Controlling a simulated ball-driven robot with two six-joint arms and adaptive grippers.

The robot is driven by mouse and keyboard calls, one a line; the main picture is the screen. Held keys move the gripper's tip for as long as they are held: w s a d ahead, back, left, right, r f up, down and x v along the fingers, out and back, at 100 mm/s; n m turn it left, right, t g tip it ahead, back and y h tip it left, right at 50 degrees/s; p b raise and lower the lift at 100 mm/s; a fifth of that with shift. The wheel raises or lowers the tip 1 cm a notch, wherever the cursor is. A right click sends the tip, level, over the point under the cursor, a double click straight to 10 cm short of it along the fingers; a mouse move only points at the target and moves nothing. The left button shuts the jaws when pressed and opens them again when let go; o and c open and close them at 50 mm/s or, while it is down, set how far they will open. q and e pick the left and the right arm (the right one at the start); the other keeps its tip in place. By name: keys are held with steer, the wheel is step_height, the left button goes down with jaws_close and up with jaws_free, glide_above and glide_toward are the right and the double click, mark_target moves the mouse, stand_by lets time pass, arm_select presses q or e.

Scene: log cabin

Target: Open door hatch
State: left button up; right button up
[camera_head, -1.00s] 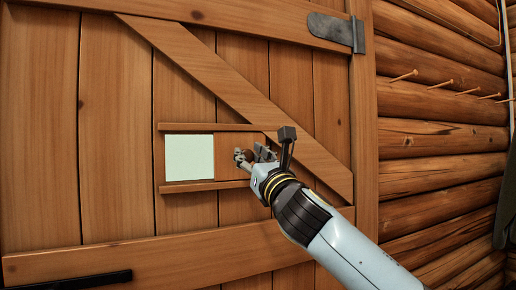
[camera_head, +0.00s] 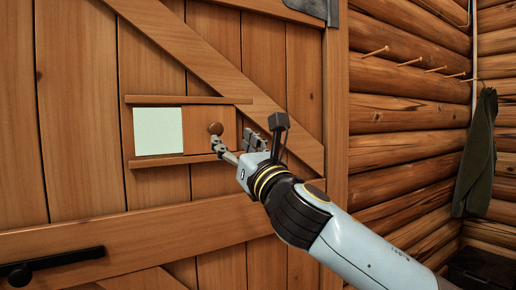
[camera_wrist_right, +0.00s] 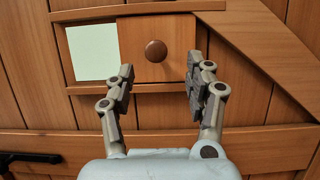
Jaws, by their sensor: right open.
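The wooden door (camera_head: 75,130) fills the left of the head view. Its hatch is a small sliding wooden panel (camera_head: 202,121) between two horizontal rails, with a round brown knob (camera_head: 215,128). Left of the panel a pale square opening (camera_head: 158,131) shows. In the right wrist view the panel (camera_wrist_right: 138,37) and knob (camera_wrist_right: 156,51) lie ahead of my fingers. My right gripper (camera_head: 238,146) is open and empty, just below and right of the knob; it also shows in the right wrist view (camera_wrist_right: 160,82), its fingers apart on either side below the knob. My left gripper is not in view.
A diagonal brace (camera_head: 215,65) crosses the door above the hatch. A black door handle (camera_head: 55,264) is at the lower left. Wooden pegs (camera_head: 410,62) and a dark hanging cloth (camera_head: 478,155) are on the log wall at the right.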

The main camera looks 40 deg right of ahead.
steer(key=v, duration=0.6)
steer(key=shift+s, duration=0.1)
